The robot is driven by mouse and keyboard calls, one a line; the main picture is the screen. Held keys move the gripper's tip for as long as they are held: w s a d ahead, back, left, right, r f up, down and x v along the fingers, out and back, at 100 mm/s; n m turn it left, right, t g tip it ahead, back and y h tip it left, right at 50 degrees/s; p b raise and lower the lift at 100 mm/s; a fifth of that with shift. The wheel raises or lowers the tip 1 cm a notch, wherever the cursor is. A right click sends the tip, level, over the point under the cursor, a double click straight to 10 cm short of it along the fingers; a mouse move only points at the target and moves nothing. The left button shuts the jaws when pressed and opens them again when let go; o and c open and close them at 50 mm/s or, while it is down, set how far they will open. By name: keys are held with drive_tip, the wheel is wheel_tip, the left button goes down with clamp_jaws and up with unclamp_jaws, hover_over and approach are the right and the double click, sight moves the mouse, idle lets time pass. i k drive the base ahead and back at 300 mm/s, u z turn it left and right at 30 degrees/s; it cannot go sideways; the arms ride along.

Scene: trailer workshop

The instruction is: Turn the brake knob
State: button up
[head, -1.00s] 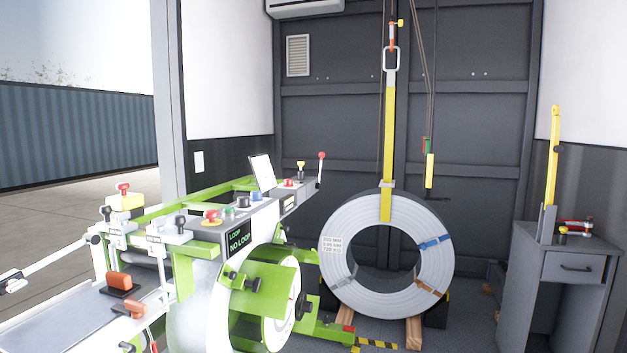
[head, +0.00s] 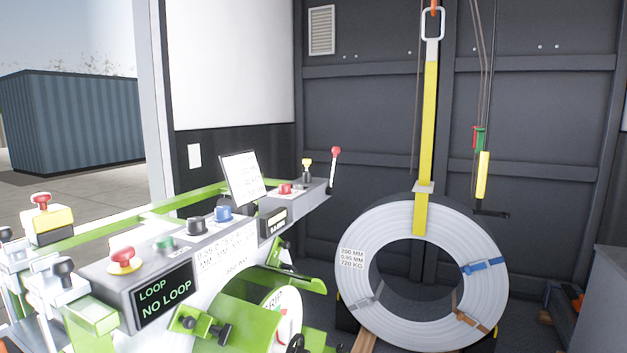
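The grey control console (head: 110,292) of the green machine runs from the lower left toward the back wall. Along its top are a red mushroom button on yellow (head: 122,257), a green button (head: 163,242), a black knob (head: 196,226), a blue knob (head: 222,212), a red button (head: 285,188) and a yellow-topped control (head: 306,166). A lever with a red ball (head: 335,152) stands at the far end. No label readable here marks which one is the brake knob. My gripper is not in view.
A display on the console (head: 165,297) reads LOOP NO LOOP. A large steel strip coil (head: 352,290) stands on the right, with a yellow strap (head: 428,120) above it. A yellow pendant (head: 483,175) hangs beside it. A grey cabinet (head: 610,300) is at the right edge.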

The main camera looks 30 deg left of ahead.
sight(285, 188)
drive_tip(key=u, duration=0.1)
drive_tip(key=i, duration=1.15)
drive_tip(key=u, duration=1.1)
drive_tip(key=i, duration=1.15)
drive_tip(key=u, duration=0.7)
